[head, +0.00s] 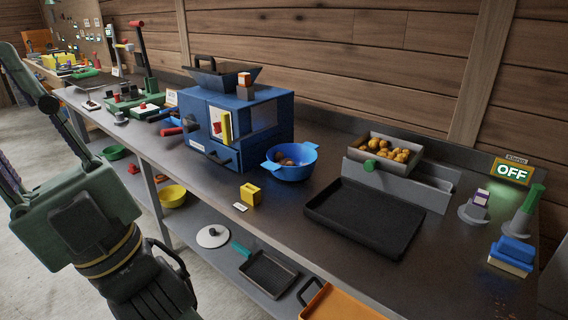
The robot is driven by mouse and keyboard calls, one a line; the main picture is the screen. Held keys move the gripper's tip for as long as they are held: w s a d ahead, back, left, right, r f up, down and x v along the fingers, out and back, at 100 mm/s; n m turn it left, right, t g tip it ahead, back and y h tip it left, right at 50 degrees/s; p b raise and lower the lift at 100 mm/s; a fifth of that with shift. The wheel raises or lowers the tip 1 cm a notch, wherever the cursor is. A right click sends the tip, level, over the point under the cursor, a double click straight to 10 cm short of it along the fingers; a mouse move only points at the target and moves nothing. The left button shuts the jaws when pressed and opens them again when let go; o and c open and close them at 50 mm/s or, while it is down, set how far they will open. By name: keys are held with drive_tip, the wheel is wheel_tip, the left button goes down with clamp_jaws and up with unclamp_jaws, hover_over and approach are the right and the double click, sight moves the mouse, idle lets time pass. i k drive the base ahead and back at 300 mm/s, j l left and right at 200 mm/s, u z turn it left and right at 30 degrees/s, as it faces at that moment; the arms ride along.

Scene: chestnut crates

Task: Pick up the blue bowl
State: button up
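The blue bowl (291,173) stands upright on the dark counter, in front of the right side of the blue machine. It has side handles, and a few brown pieces, perhaps chestnuts, lie in it. My gripper (172,283) is at the lower left, in front of the counter and well apart from the bowl. It is partly cut off by the bottom edge, and I cannot tell whether it is open or shut.
The blue machine (270,122) stands left of the bowl. A yellow block (250,193) and a black tray (365,222) are nearby. A crate (366,157) of chestnuts stands behind the tray. The lower shelf (213,262) holds pans.

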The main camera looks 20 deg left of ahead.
sight(286, 162)
drive_tip(key=u, duration=0.6)
drive_tip(key=z, duration=1.85)
drive_tip(key=u, duration=1.85)
drive_tip(key=i+j+u, duration=0.1)
drive_tip(key=i+u, duration=0.45)
